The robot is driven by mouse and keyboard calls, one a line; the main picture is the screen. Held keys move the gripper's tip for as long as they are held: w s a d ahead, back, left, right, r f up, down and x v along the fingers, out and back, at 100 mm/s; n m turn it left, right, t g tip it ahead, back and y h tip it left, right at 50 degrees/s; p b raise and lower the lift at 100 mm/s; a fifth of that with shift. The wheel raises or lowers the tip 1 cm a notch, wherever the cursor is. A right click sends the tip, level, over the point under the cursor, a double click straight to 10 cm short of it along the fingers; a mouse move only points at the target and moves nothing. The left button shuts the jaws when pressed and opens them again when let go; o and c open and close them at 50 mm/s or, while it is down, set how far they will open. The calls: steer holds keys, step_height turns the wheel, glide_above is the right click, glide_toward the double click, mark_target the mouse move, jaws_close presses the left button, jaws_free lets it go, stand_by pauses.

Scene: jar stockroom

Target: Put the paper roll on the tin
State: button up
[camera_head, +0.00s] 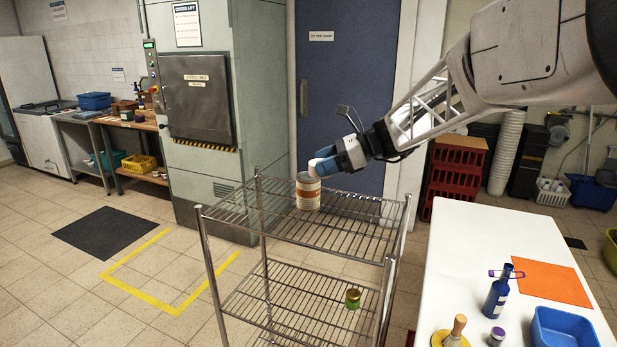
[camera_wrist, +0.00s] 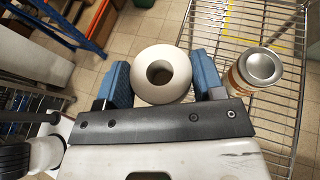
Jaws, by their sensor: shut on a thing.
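The tin (camera_head: 308,193), with an orange and cream label and a bare metal lid, stands upright on the top wire shelf of the rack. In the wrist view the tin (camera_wrist: 260,68) is to the right of my gripper. My gripper (camera_head: 325,165) is above the rack, close to the tin in the head view. It is shut on the white paper roll (camera_wrist: 161,74), which sits between the two blue fingers with its hole facing the wrist camera. In the head view the paper roll (camera_head: 317,168) is partly hidden by the gripper. Whether it touches the tin I cannot tell.
The wire rack (camera_head: 330,236) has free room on its top shelf. A small green jar (camera_head: 352,298) stands on a lower shelf. The white table (camera_head: 470,240) at the right holds a blue bottle (camera_head: 497,292), a blue bin (camera_head: 562,328) and an orange mat (camera_head: 551,282).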

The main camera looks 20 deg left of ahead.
steer(key=shift+f, duration=1.15)
glide_above(308, 188)
steer(key=w, duration=0.4)
steer(key=shift+a+f, duration=0.3)
steer(key=shift+f, duration=0.45)
steer(key=shift+s+f, duration=0.1)
steer(key=shift+f, duration=1.65)
steer(key=shift+f, duration=0.15)
steer(key=o, duration=0.9)
